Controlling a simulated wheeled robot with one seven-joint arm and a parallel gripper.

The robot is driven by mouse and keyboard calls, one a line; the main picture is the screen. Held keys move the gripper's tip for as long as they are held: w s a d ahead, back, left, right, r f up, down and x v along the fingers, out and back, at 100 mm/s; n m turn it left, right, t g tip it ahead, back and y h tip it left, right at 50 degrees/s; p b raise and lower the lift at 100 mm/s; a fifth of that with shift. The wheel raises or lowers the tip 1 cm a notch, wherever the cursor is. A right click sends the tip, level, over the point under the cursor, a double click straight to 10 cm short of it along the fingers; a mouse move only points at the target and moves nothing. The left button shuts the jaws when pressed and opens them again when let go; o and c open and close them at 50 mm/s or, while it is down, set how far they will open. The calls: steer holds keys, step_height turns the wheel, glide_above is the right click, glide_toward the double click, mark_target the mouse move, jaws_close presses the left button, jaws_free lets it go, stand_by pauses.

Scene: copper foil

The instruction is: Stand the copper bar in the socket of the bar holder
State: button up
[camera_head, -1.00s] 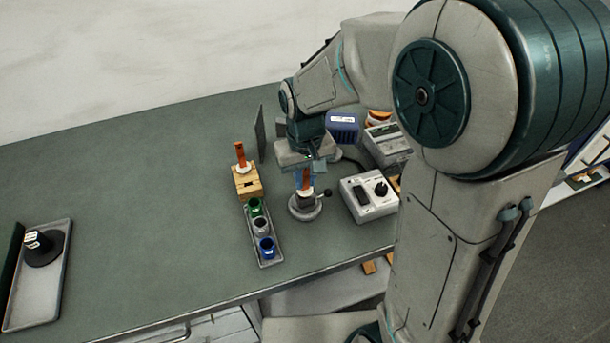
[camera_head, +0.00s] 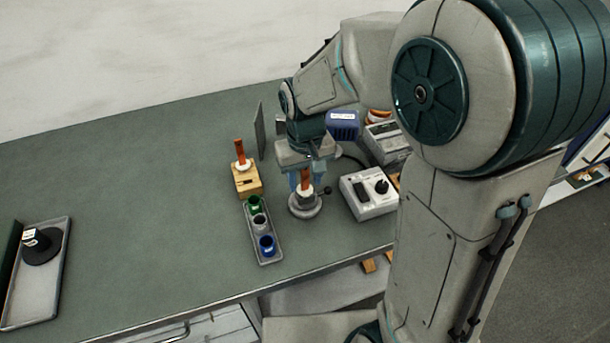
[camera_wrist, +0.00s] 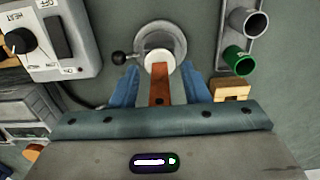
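The copper bar (camera_head: 305,180) stands upright in the round grey bar holder (camera_head: 304,208), with a white collar at its lower end. The bar holder has a side lever with a black knob and also shows in the wrist view (camera_wrist: 182,37). My gripper (camera_head: 304,184) is above the holder, its blue fingers on either side of the bar. In the wrist view my gripper (camera_wrist: 160,88) is open, with a gap between each finger and the bar (camera_wrist: 160,88). The socket itself is hidden under the collar.
A wooden block (camera_head: 247,184) holds another copper bar (camera_head: 239,149) at left. A grey tray (camera_head: 252,238) with green, grey and blue cups is in front of it. A white control box (camera_head: 362,203) stands close at right. The left tabletop is mostly clear.

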step_height(320, 180, up, 14)
steer(key=shift+f, duration=0.1)
stand_by(0.5)
steer(key=o, duration=0.3)
stand_by(0.4)
steer(key=shift+r+p, duration=1)
steer(key=shift+r, duration=0.05)
stand_by(0.4)
step_height(320, 180, up, 7)
steer(key=p, duration=0.5)
steer(key=shift+p, duration=0.4)
